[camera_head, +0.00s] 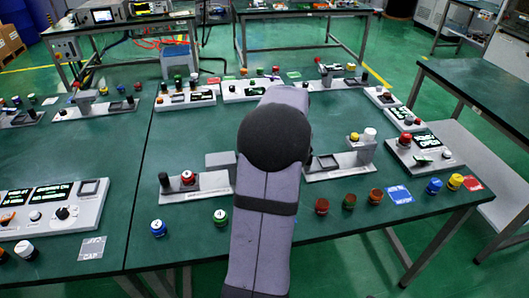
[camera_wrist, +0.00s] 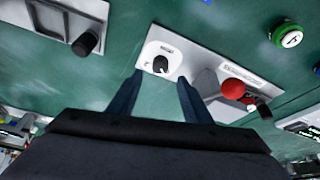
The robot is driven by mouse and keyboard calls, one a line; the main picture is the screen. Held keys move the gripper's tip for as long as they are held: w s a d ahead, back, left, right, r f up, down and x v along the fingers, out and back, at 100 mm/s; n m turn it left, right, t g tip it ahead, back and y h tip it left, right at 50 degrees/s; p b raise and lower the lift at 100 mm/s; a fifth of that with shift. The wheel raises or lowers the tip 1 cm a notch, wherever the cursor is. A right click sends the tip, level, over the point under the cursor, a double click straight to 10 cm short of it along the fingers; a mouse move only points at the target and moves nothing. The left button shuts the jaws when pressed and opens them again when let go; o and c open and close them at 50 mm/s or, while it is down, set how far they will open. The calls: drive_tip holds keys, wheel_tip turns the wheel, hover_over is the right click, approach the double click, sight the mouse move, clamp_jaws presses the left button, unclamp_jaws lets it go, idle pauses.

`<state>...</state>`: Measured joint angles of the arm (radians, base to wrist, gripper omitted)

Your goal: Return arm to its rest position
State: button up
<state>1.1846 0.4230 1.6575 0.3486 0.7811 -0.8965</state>
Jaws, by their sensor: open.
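My gripper (camera_wrist: 160,85) is open and empty in the wrist view, its two dark fingers apart. A white plate with a black knob (camera_wrist: 161,65) shows just beyond the gap between the fingertips. A red round knob (camera_wrist: 233,88) on a grey mount is to the right of the right finger. In the head view my grey arm rises through the middle of the picture and hides my gripper and part of the table (camera_head: 340,240).
Control panels with knobs, including a red-knobbed one (camera_head: 193,185), stand left and right of my arm. Loose buttons, such as a blue one (camera_head: 434,186), lie along the front. A blue card (camera_head: 398,195) lies at right. Another table (camera_head: 480,90) stands at far right.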

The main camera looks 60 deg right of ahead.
drive_tip(key=w+a+r+p, duration=0.2)
drive_tip(key=w+a+r, duration=0.1)
drive_tip(key=w+a+r+p, duration=0.1)
drive_tip(key=w+a+r, duration=0.2)
drive_tip(key=w, duration=0.1)
drive_tip(key=shift+w+a+r+p, duration=0.1)
drive_tip(key=shift+a+r+p, duration=0.05)
drive_tip(key=shift+r+p, duration=0.2)
drive_tip(key=a+f+n+g+y+p, duration=0.2)
drive_tip(key=a+n+p, duration=0.1)
drive_tip(key=a, duration=2.3)
drive_tip(key=s+a+f+n+g+p, duration=0.2)
drive_tip(key=s+a+f+n, duration=0.1)
drive_tip(key=s+a, duration=0.85)
wheel_tip(320, 180, down, 14)
drive_tip(key=w+a+b, duration=0.1)
drive_tip(key=b, duration=1.3)
drive_tip(key=shift+w, duration=0.25)
